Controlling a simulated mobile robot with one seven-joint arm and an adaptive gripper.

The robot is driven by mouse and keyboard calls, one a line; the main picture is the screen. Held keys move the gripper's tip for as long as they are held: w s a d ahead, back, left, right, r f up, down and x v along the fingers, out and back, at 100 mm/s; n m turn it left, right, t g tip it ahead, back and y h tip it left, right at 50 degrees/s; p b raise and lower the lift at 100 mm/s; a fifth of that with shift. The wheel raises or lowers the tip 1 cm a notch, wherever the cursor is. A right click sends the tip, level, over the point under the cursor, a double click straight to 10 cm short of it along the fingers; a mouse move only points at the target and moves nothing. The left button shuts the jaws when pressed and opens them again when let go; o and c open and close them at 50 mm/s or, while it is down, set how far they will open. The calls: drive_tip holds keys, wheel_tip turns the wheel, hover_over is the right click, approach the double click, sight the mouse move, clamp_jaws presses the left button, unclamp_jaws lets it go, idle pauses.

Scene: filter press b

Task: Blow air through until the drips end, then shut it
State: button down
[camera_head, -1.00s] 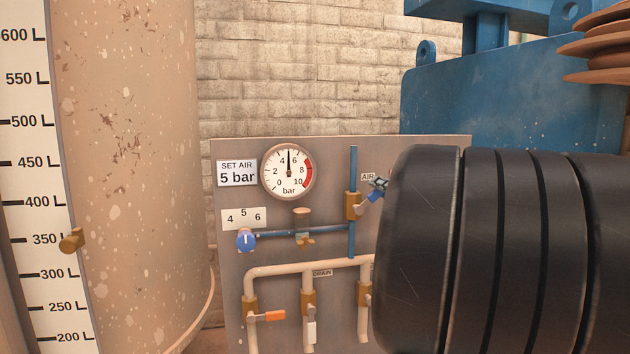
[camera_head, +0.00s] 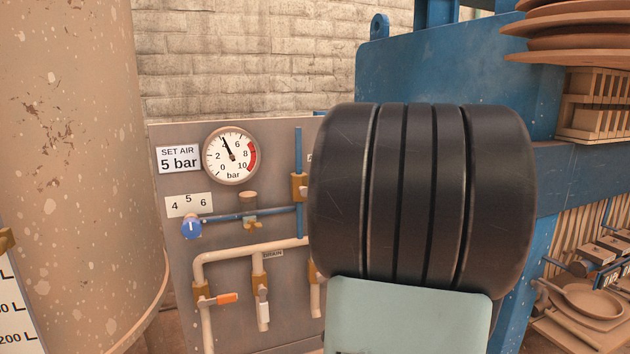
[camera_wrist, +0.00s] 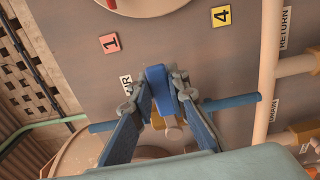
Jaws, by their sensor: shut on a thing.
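My gripper (camera_wrist: 156,92) is shut on the blue air valve handle (camera_wrist: 159,76), beside a partly covered AIR label in the wrist view. The brass air valve body (camera_head: 298,187) sits on the upright blue pipe (camera_head: 298,150); my arm hides the handle and gripper in the head view. The gauge (camera_head: 231,156) needle points near 4 bar. The sign (camera_head: 178,159) reads SET AIR 5 bar. The blue regulator knob (camera_head: 191,228) has its mark towards 5. Below, an orange handle (camera_head: 228,298) lies across its pipe and a white handle (camera_head: 264,308) hangs along its pipe. No drips are discernible.
A large speckled tank (camera_head: 80,150) stands left of the panel (camera_head: 180,265). The blue press frame (camera_head: 440,80) is behind my arm. Stacked brown plates (camera_head: 565,45) and a wooden rack (camera_head: 590,120) are at right. RETURN and DRAIN pipes pass near my gripper in the wrist view.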

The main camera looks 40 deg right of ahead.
drive_tip(key=shift+f+m, duration=0.15)
drive_tip(key=shift+m, duration=0.15)
drive_tip(key=c, duration=1.8)
unclamp_jaws()
drive_tip(key=shift+c, duration=0.2)
drive_tip(key=v, duration=0.7)
drive_tip(key=shift+s, duration=0.25)
